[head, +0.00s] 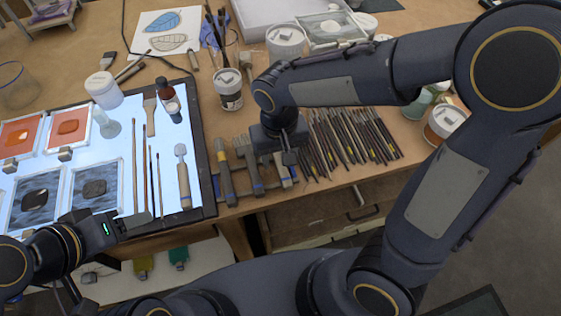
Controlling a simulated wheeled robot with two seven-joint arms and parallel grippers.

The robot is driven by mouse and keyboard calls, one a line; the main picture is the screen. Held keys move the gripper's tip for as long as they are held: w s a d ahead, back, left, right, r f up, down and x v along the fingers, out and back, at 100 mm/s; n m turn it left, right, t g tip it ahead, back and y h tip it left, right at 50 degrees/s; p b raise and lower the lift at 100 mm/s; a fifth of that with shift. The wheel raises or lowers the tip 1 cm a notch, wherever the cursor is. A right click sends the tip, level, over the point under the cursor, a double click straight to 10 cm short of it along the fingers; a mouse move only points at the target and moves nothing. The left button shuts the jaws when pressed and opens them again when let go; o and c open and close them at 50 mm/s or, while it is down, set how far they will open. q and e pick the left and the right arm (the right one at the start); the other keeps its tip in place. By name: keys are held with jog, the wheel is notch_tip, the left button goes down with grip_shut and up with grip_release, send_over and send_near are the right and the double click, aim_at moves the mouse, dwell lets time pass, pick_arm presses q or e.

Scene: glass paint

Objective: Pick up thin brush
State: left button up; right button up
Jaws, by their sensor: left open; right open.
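Several thin brushes lie on the lit panel (112,168), pointing away from me. The longest thin brush (134,160) is on the left, with a darker one (151,178) and a shorter one (159,185) to its right. My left gripper (140,222) is open at the panel's near edge, by the lower ends of these brushes; I cannot tell whether it touches one. My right gripper (289,157) is open over the tools on the table, between wide brushes (225,170) and a row of thin dark-handled tools (350,140). It partly hides them.
A wooden-handled tool (183,175) and a flat brush (150,115) lie on the panel near the thin brushes. A small bottle (168,98) and a white jar (104,90) stand behind. Framed glass pieces (95,187) fill the panel's left. A paint jar (229,90) stands right of the panel.

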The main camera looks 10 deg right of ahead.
aim_at(279, 158)
grip_shut()
dwell(0.4)
jog(key=shift+r, duration=0.55)
notch_tip(279, 158, up, 2)
jog(key=shift+r, duration=0.2)
jog(key=s+a+r+b, duration=0.1)
jog(key=s+a+r, duration=0.6)
jog(key=a, duration=0.5)
notch_tip(279, 158, up, 3)
jog(key=shift+s+f+b, duration=0.2)
jog(key=shift+s+b, duration=0.05)
jog(key=shift+b, duration=0.15)
